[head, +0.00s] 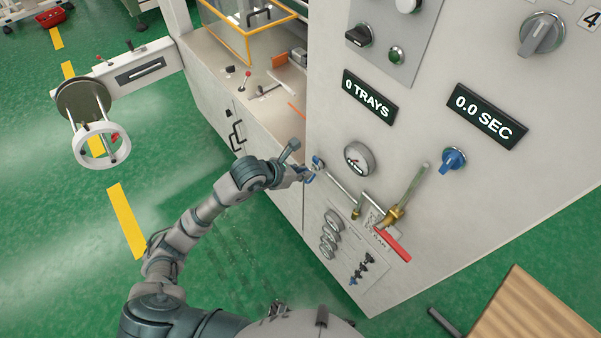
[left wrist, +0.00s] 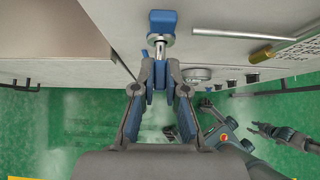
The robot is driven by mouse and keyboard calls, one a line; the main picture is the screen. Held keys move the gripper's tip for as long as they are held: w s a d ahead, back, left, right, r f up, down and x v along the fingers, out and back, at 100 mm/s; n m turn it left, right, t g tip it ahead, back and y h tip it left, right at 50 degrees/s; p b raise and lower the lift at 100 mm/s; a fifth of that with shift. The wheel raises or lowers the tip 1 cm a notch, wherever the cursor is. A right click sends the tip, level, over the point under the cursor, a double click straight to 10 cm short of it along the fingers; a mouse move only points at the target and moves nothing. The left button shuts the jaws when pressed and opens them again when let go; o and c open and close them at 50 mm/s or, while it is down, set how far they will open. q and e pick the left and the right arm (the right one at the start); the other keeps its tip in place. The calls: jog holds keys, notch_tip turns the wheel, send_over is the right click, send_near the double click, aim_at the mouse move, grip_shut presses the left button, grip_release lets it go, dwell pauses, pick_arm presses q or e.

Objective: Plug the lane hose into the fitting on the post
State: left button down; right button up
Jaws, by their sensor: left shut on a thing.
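My left gripper (head: 306,175) is at the front face of the machine. In the left wrist view its fingers (left wrist: 160,68) are shut on a slim metal stem (left wrist: 160,52). The stem has a round collar and a blue block (left wrist: 163,22) beyond it. In the head view blue parts show at the fingertips, too small to tell apart. To the right a thin pale rod ends at a brass fitting (head: 356,213). A translucent hose (head: 416,184) rises from another brass fitting (head: 393,217). I cannot tell which piece is the lane hose.
The machine panel carries a gauge (head: 359,158), a blue knob (head: 453,159) and a red strip (head: 393,246). A handwheel (head: 100,144) stands out at left. A wooden slatted surface (head: 535,310) is at lower right. Green floor is open at left.

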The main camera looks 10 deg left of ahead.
pick_arm(q)
jog(key=shift+w+d, duration=0.55)
jog(key=shift+w, duration=0.1)
jog(key=c, duration=1.1)
grip_release()
jog(key=shift+c, duration=0.2)
jog(key=shift+r, duration=0.1)
jog(key=v, duration=1.1)
jog(key=shift+s+a, duration=0.3)
jog(key=shift+a, duration=0.05)
jog(key=shift+r, duration=0.15)
